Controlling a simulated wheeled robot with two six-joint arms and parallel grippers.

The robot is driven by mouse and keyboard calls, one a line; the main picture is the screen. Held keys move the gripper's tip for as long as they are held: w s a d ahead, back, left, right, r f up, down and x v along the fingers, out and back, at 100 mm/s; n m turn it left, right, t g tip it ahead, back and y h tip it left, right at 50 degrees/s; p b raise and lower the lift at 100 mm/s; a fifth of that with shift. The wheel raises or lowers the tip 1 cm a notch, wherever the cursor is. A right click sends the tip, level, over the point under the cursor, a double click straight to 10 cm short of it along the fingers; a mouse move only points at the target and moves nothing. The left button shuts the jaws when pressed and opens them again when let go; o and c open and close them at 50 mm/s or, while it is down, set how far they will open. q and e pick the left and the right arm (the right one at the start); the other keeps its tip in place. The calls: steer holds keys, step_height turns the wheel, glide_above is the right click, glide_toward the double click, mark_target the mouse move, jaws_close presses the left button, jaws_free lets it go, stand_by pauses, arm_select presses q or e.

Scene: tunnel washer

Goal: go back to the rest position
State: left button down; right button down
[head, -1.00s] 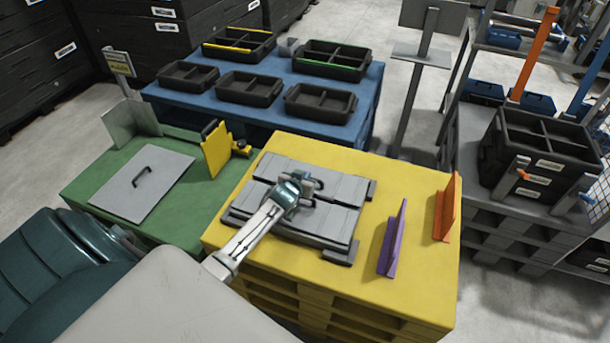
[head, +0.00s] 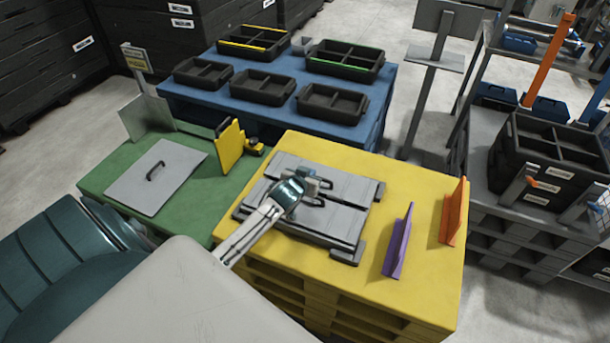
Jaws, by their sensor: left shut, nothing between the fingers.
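My left gripper (head: 312,186) is over the grey slatted panels (head: 340,220) on the yellow table (head: 420,285). It is shut with nothing held, close to a dark handle on the panels. I cannot tell whether it touches the handle. The left forearm reaches in from the lower left. My right gripper is not in view.
A purple bracket (head: 398,245) and an orange bracket (head: 453,212) stand upright at the yellow table's right. A green table (head: 105,182) holds a grey lid (head: 155,178) and a yellow plate (head: 230,146). Behind, a blue table (head: 385,95) bears several black trays.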

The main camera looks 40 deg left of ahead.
arm_select(q)
steer(key=s+d+r+m+g+h, duration=0.1)
steer(key=s+d+g, duration=0.3)
steer(key=s, duration=0.8)
steer(key=s+d+r+m+g, duration=0.15)
steer(key=s+d, duration=0.35)
steer(key=s, duration=0.7)
steer(key=s+d+r+m+g+h, duration=0.1)
steer(key=s+d+g, duration=0.3)
steer(key=s, duration=0.7)
step_height(320, 180, down, 30)
steer(key=a, duration=0.2)
steer(key=s+a+f+g, duration=0.1)
steer(key=s+f, duration=1.7)
steer(key=f, duration=0.1)
steer(key=shift+f+g, duration=0.2)
steer(key=shift+g, duration=0.15)
steer(key=shift+s+n, duration=0.1)
steer(key=shift+n, duration=0.15)
